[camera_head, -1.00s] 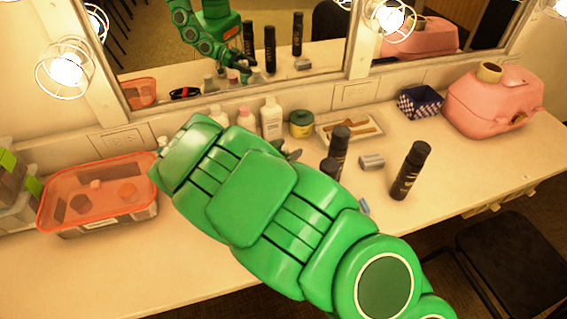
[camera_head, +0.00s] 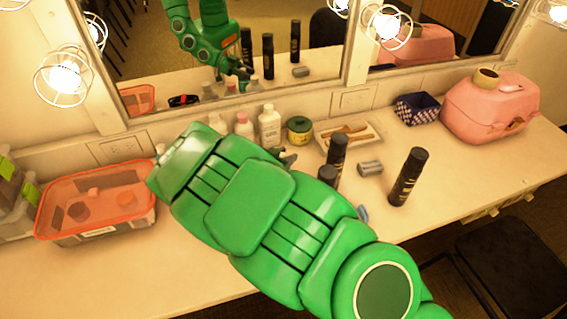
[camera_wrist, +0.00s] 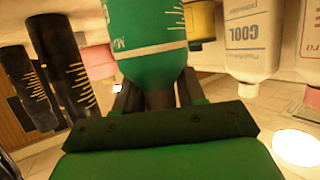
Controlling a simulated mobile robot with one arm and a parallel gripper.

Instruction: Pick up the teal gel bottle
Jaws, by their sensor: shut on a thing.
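The teal gel bottle (camera_wrist: 148,38) fills the top middle of the wrist view, which looks upside down. My gripper (camera_wrist: 158,98) is shut on its narrow neck end, with one dark finger on each side. The bottle's base is cut off by the frame edge, so I cannot tell if it touches the counter. In the head view my green arm hides the bottle, and only a dark bit of my gripper (camera_head: 288,157) shows past the forearm. My arm and gripper also show in the mirror.
A white bottle (camera_head: 269,127), a green jar (camera_head: 299,131) and a tray (camera_head: 368,134) line the back. Black cans (camera_head: 408,178) stand at right, another (camera_head: 337,152) beside my arm. An orange-lidded box (camera_head: 98,198) is left, a pink case (camera_head: 490,108) right. The front right counter is clear.

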